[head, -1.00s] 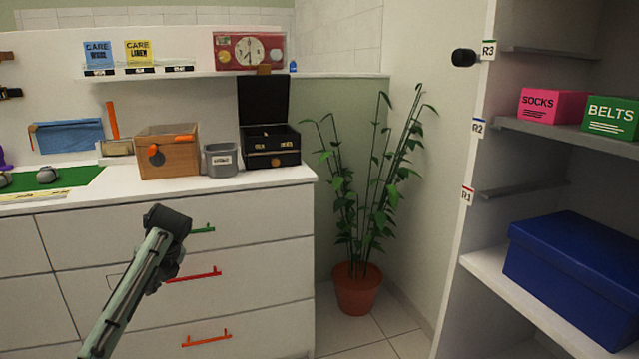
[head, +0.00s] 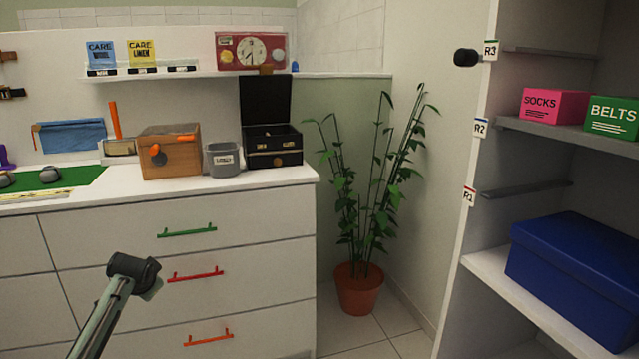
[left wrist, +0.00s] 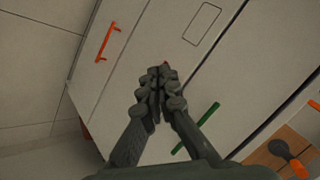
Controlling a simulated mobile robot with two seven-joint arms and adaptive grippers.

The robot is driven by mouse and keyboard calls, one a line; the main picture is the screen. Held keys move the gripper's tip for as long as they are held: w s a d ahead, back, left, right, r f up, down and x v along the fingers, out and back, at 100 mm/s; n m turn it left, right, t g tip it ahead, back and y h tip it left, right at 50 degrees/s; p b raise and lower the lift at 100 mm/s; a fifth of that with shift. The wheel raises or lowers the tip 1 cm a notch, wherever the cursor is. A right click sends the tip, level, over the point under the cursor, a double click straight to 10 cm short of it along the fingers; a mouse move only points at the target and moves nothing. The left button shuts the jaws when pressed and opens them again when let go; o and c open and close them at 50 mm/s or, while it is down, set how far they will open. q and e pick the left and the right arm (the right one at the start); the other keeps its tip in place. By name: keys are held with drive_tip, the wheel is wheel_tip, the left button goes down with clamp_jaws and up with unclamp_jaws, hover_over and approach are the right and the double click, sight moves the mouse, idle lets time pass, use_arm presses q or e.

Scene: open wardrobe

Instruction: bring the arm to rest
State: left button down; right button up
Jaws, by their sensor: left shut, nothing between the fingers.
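My left gripper (left wrist: 160,78) shows in the left wrist view with its two dark fingers together at the tips, shut and empty. It is in front of the white drawer fronts; the gap to them is hard to judge. In the head view my left arm (head: 104,318) comes in from the bottom left and ends in a dark joint (head: 133,268), left of the drawer handles. The fingers cannot be made out there. My right arm and gripper are in neither view.
The white dresser (head: 270,265) has green (head: 187,230), red (head: 196,274) and orange (head: 208,338) handles. On its top stand a wooden box (head: 182,160), a grey bin (head: 222,160) and an open black box (head: 272,150).

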use_arm(q)
drive_tip(key=s+d+f+n+g+h, duration=0.15)
drive_tip(key=s+d+f, duration=0.25)
drive_tip(key=s+f, duration=0.55)
drive_tip(key=s+d+f+n+h, duration=0.1)
drive_tip(key=s+d+f+n, duration=0.1)
drive_tip(key=s+d+f, duration=0.55)
drive_tip(key=s+d+f+g, duration=0.1)
drive_tip(key=s+f+g, duration=0.1)
drive_tip(key=s+f, duration=0.5)
drive_tip(key=s+d+f+g, duration=0.1)
drive_tip(key=s+f, duration=0.6)
drive_tip(key=s, duration=1.1)
drive_tip(key=shift+s+d+g+h, duration=0.25)
drive_tip(key=shift+d+g+h, duration=0.15)
drive_tip(key=shift+d, duration=0.35)
